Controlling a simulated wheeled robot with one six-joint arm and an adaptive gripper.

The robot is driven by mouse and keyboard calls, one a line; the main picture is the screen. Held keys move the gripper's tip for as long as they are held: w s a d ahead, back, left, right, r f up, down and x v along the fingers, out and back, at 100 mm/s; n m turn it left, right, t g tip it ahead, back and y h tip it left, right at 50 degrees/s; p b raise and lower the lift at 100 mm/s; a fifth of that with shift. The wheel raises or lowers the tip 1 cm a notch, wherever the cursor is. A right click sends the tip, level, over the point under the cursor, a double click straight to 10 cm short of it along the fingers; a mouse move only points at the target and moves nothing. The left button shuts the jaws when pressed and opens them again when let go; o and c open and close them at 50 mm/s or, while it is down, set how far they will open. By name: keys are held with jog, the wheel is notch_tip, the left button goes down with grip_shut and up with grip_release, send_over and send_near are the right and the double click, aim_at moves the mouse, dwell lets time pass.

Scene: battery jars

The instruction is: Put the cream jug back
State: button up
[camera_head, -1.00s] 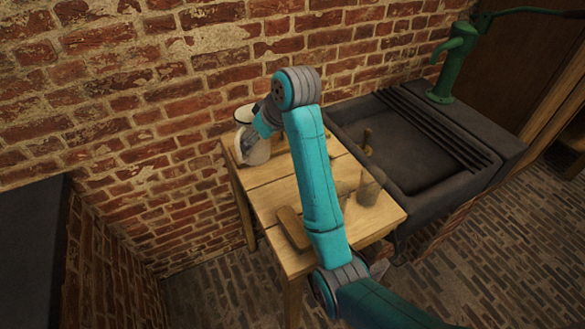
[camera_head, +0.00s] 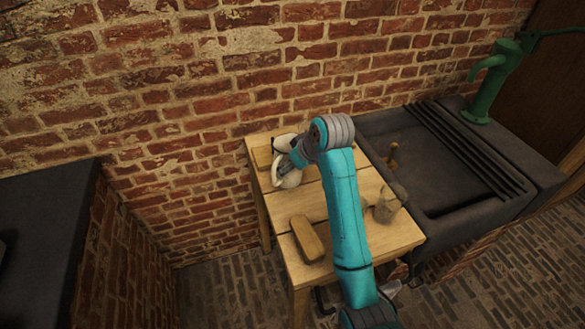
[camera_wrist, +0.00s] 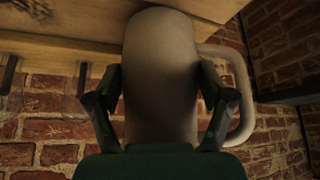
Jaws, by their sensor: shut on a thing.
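The cream jug (camera_head: 289,181) is over the back left part of the small wooden table (camera_head: 315,205), partly hidden by my gripper (camera_head: 291,160). In the wrist view the jug (camera_wrist: 160,45) fills the middle, with its loop handle (camera_wrist: 243,95) on the right. My gripper's fingers (camera_wrist: 160,76) press on both sides of the jug's body. The jug looks tilted in the head view. I cannot tell whether it touches the table top.
A wooden block (camera_head: 307,238) lies at the table's front left, and a flat wooden piece (camera_head: 262,156) at its back left corner. A small brownish vessel (camera_head: 386,208) stands on the right. A dark stone sink (camera_head: 440,165) adjoins the table. A brick wall (camera_head: 200,130) is behind.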

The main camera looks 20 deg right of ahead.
jog(key=shift+f, duration=0.55)
jog(key=o, duration=1.6)
jog(key=shift+f, duration=0.2)
jog(key=shift+c, duration=0.2)
jog(key=v, duration=0.7)
jog(key=shift+r, duration=0.35)
jog(key=shift+s, duration=0.1)
